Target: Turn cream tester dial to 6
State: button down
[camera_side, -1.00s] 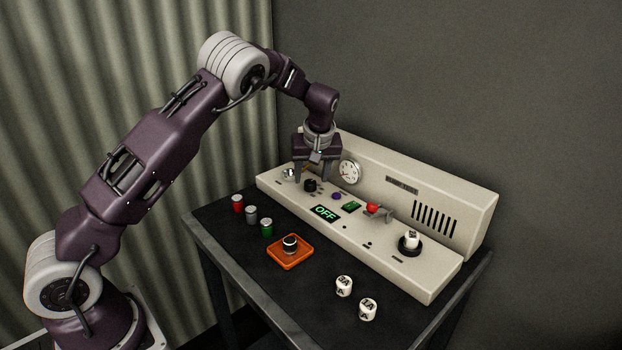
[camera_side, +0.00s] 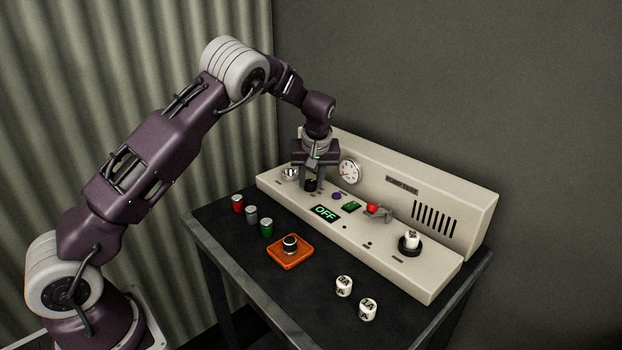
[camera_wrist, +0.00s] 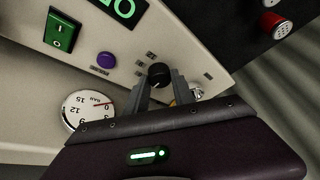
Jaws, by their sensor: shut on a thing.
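The cream tester (camera_side: 420,262) is a long console with a raised back panel, on the dark table. Its black dial (camera_side: 311,186) is near the left end and also shows in the wrist view (camera_wrist: 159,74). My gripper (camera_side: 312,186) points down over the dial, with its two fingers on either side of it. In the wrist view my gripper (camera_wrist: 160,80) is shut on the dial. Small marks surround the dial, too small to read. My fingers partly hide the dial in the side view.
A round gauge (camera_side: 349,171), a purple button (camera_side: 337,196), a green switch (camera_side: 351,207), an OFF display (camera_side: 325,213) and a red-topped lever (camera_side: 373,208) are on the console. Red (camera_side: 238,203), grey and green cylinders, an orange tray (camera_side: 290,262) and two white cylinders (camera_side: 344,285) stand in front.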

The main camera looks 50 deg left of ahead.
jog(key=m+t, duration=0.1)
jog(key=m, duration=0.2)
jog(key=shift+s+a+h, duration=0.1)
jog(key=shift+h, duration=0.3)
jog(key=shift+m+t+h, duration=0.4)
jog(key=shift+m+h, duration=0.3)
jog(key=shift+m, duration=1.3)
jog(key=c, duration=1.1)
grip_release()
jog(key=shift+o, duration=0.2)
jog(key=shift+r, duration=0.1)
